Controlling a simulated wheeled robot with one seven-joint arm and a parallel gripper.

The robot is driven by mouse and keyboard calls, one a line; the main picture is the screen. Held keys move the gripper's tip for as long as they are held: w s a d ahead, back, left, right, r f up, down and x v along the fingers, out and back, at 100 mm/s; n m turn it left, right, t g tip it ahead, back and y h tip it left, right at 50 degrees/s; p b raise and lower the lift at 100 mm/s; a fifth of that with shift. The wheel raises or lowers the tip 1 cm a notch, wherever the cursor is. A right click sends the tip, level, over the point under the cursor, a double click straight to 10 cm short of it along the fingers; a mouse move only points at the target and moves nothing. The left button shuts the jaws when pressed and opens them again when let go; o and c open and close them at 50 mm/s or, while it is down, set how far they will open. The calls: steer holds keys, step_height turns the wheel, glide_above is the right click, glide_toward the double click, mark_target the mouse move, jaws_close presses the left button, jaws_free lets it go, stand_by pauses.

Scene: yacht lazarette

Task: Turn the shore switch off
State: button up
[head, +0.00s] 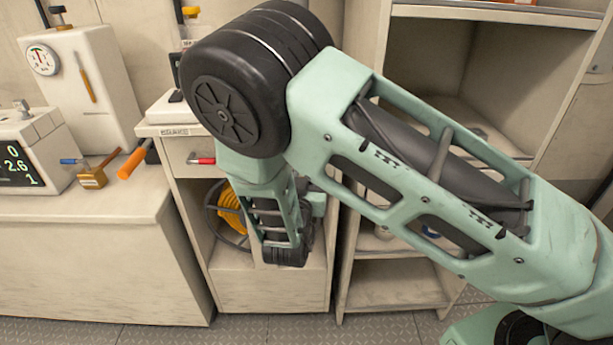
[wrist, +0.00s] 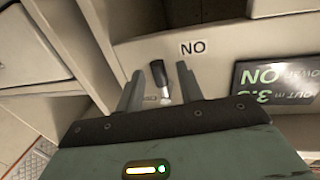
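In the wrist view, a small lever switch with a black grip (wrist: 158,74) and a pale metal stem stands out from a cream panel. A label beside it reads ON, upside down in this view (wrist: 193,48). My gripper (wrist: 160,70) is open, with one finger on each side of the lever; I cannot tell if either finger touches it. A smaller label by the stem is too small to read. In the head view, my arm covers the middle, and neither this lever nor my fingertips can be made out.
A dark display (wrist: 275,82) with upside-down text, including ON, sits beside the lever. In the head view, a cabinet labelled BRAKE has a red-handled lever (head: 202,160) and a yellow coil (head: 230,208) below. Shelves stand right.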

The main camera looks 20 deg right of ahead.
jaws_close()
steer(key=shift+d+n, duration=0.15)
steer(key=shift+n, duration=0.15)
steer(key=d+r+n+t+y+p, duration=0.1)
steer(key=n, duration=0.5)
steer(key=d+r+n+t+p, duration=0.1)
steer(key=n+p, duration=0.1)
steer(key=n, duration=0.5)
steer(key=s+d+r+n+t+y+p, duration=0.1)
steer(key=n, duration=0.5)
steer(key=shift+s+d+r+y+p, duration=0.1)
steer(key=shift+d+r+y+p, duration=0.1)
steer(key=shift+d+y+p, duration=0.15)
steer(key=shift+n, duration=0.4)
